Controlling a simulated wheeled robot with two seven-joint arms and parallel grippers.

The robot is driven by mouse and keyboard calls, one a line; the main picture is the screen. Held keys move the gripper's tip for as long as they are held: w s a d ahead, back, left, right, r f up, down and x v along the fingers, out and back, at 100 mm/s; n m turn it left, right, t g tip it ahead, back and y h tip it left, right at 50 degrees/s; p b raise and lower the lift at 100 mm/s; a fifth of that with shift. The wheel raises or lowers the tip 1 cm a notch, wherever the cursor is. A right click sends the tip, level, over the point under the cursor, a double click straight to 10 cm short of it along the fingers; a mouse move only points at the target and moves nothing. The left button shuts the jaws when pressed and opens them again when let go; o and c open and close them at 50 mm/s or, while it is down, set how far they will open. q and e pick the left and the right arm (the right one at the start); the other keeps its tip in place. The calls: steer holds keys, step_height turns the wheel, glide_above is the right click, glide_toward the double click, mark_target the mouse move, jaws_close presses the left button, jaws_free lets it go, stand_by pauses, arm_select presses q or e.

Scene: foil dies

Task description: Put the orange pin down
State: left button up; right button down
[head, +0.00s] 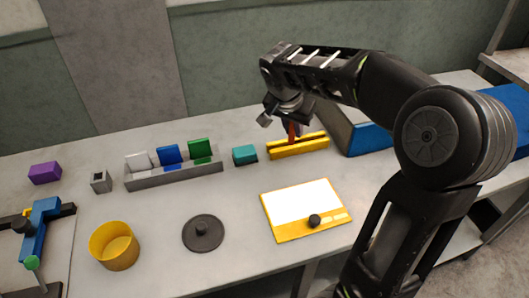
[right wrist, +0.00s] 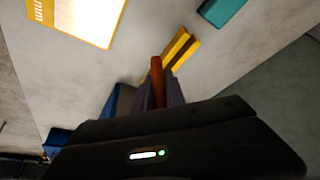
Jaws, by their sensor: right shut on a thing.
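The orange pin (head: 292,131) is in my right gripper (head: 290,122), which is shut on it and points down at the back right of the table. In the right wrist view the pin (right wrist: 156,75) stands out between the fingers (right wrist: 159,92). In the head view the pin is in front of a yellow slotted block (head: 298,147) or over it; I cannot tell whether they touch. In the right wrist view the yellow block (right wrist: 180,50) shows beside the pin's tip. My left gripper is not in view.
A teal block (head: 245,155) stands left of the yellow block. A grey tray (head: 175,179) holds white, blue and green pieces. A white and yellow board (head: 300,208), a dark disc (head: 203,232) and a yellow cup (head: 113,247) are nearer. A blue sloped thing (head: 368,139) is at right.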

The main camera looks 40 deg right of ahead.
stand_by(0.3)
glide_above(293, 162)
steer(key=a, duration=0.2)
steer(key=shift+s+d+f, duration=0.1)
steer(key=shift+s+f, duration=0.1)
steer(key=shift+f, duration=1.35)
steer(key=shift+s+d+f, duration=0.1)
steer(key=shift+s+f, duration=0.1)
steer(key=shift+f, duration=1.3)
steer(key=shift+f, duration=0.15)
steer(key=shift+f+p, duration=0.4)
steer(key=shift+f, duration=1.35)
